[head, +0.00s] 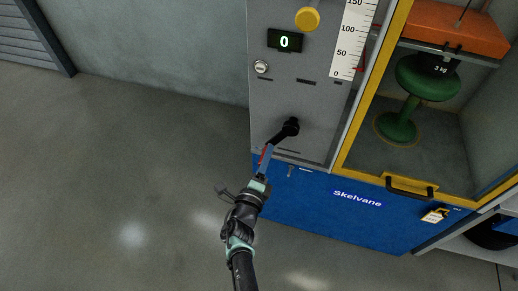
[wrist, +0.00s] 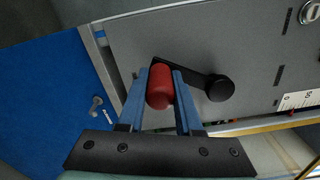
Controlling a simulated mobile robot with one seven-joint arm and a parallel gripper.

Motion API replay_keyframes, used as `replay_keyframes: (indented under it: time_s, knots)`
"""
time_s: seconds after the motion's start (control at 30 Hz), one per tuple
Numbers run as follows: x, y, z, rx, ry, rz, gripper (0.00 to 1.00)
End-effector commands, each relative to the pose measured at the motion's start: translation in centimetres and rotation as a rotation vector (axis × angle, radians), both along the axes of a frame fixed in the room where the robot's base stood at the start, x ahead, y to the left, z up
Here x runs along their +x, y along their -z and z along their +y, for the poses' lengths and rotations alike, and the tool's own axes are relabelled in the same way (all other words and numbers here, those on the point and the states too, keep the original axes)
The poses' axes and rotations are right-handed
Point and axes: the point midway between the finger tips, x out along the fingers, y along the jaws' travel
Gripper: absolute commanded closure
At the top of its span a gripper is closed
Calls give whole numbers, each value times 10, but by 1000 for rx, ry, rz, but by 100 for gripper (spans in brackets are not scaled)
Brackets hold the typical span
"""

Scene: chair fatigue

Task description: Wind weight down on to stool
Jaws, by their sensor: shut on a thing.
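The crank (head: 291,127) is a black arm on the grey panel, and its black hub (wrist: 220,88) shows in the wrist view. My gripper (head: 266,156) is shut on the crank's red handle (wrist: 160,88), with one blue finger on each side. The orange weight (head: 455,30) hangs on a rod in the yellow-framed cabinet. The green stool (head: 427,80) stands upright below it. A black block marked 3 kg (head: 440,65) is at the stool's seat; whether the orange weight touches anything below is unclear.
The display (head: 285,42) reads 0. A white scale (head: 352,40) has a red pointer near 0. A yellow knob (head: 307,19) sits above. The floor at left is clear.

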Motion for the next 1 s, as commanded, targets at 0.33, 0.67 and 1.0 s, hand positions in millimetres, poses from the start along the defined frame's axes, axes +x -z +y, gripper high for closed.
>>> replay_keyframes:
  time_s: [0.33, 0.67, 1.0]
  knots:
    - [-9, 11, -29, -294, 2, 90, 100]
    - [-14, 14, -46, -467, 3, 139, 100]
    - [-16, 14, -52, -524, 4, 154, 100]
